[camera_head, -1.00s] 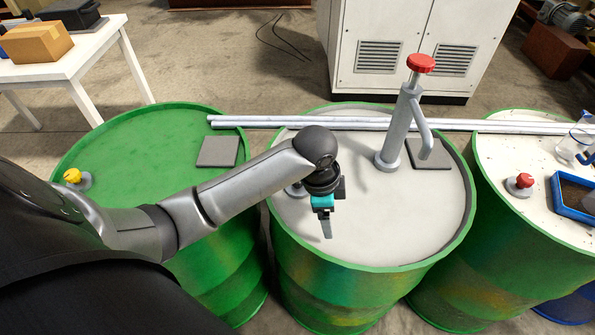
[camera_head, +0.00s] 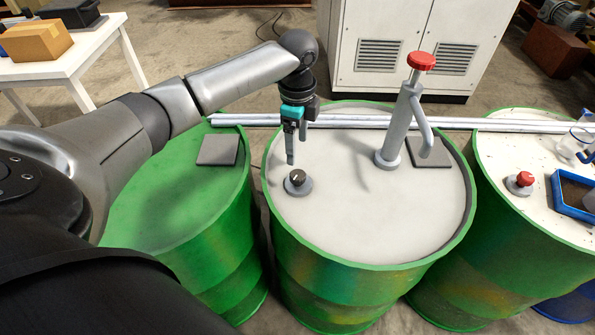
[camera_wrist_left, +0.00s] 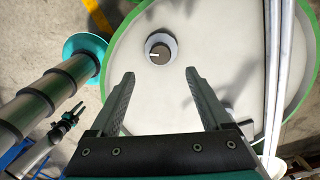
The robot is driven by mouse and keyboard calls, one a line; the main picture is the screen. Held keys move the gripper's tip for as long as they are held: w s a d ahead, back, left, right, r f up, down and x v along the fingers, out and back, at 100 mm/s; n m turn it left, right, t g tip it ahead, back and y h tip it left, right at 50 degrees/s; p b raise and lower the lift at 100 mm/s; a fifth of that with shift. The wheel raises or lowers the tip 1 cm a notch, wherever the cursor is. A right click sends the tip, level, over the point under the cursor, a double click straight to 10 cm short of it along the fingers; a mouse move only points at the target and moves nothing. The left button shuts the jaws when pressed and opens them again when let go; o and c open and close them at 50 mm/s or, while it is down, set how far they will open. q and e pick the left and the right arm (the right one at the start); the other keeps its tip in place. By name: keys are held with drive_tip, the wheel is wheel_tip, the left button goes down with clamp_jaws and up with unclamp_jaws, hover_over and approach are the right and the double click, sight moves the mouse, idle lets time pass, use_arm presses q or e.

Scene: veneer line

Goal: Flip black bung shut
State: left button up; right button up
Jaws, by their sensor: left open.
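The black bung (camera_head: 298,178) is a small round knob with a pale mark, set in a grey ring on the white top of the middle green drum (camera_head: 360,255). It also shows in the left wrist view (camera_wrist_left: 160,53), beyond and between my fingertips, with its pale mark pointing left. My left gripper (camera_head: 297,160) is above and just behind the bung with its fingers pointing down. In the left wrist view the left gripper (camera_wrist_left: 160,73) is open and empty, apart from the bung.
A grey hand pump (camera_head: 398,125) with a red cap (camera_head: 421,61) stands on the middle drum, right of my gripper. Pale rods (camera_head: 345,121) lie across the drums behind it. A red bung (camera_head: 525,178) sits on the right drum. The middle drum's front top is clear.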

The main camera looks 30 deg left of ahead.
sight(297, 174)
use_arm(q)
wheel_tip(297, 174, down, 10)
drive_tip(key=shift+b, duration=0.65)
clamp_jaws()
